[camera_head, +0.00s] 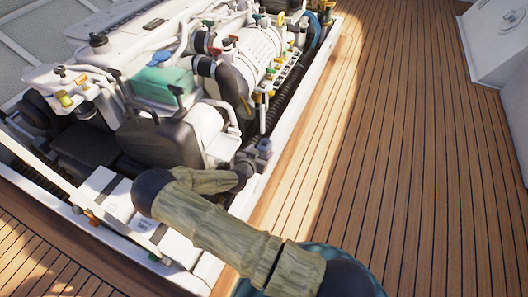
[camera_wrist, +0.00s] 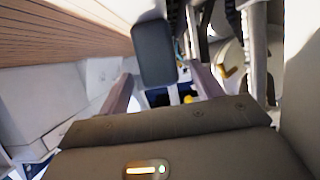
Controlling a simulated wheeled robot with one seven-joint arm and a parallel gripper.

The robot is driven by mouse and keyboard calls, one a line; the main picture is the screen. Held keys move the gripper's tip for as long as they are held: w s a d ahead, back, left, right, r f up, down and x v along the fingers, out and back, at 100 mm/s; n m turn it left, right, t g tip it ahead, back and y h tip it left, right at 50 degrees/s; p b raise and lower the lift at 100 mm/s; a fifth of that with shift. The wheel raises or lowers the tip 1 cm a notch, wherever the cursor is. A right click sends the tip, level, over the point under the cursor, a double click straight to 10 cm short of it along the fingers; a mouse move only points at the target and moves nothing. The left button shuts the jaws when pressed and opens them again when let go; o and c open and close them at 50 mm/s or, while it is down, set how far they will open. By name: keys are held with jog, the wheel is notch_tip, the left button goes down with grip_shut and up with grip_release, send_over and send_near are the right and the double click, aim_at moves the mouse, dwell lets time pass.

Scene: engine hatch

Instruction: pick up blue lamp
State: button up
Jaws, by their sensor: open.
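No blue lamp shows clearly enough to name with certainty. In the wrist view, my gripper (camera_wrist: 163,88) is open, with one finger on each side of the picture's middle. A small dark blue part (camera_wrist: 158,98) shows low between the fingers, partly hidden by my gripper's body; I cannot tell whether it is the lamp. A dark grey-blue rounded block (camera_wrist: 153,52) stands beyond the fingertips. I cannot tell whether anything touches the fingers. In the head view, my arm reaches in from the bottom, and its end is at the near right side of the engine, with the fingers not clear.
The white engine (camera_head: 205,125) fills the open hatch, with hoses, a teal box (camera_head: 162,84) and several coloured caps. The white hatch rim (camera_head: 300,110) runs along its right side. The wooden deck (camera_head: 410,150) on the right is clear up to a white cabinet (camera_head: 497,45).

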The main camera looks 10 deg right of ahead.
aim_at(264, 145)
jog(key=w+d+b, duration=0.1)
jog(key=w+d, duration=0.1)
jog(key=w+d+b, duration=0.1)
jog(key=w, duration=0.1)
jog(key=shift+w+f+b, duration=0.1)
jog(key=shift+f+b, duration=0.15)
jog(key=shift+b, duration=0.1)
jog(key=shift+w+d+f+b, duration=0.15)
jog(key=shift+d+b, duration=0.1)
jog(key=shift+b, duration=0.3)
jog(key=shift+a+r, duration=0.1)
jog(key=shift+r, duration=0.1)
jog(key=c, duration=1.2)
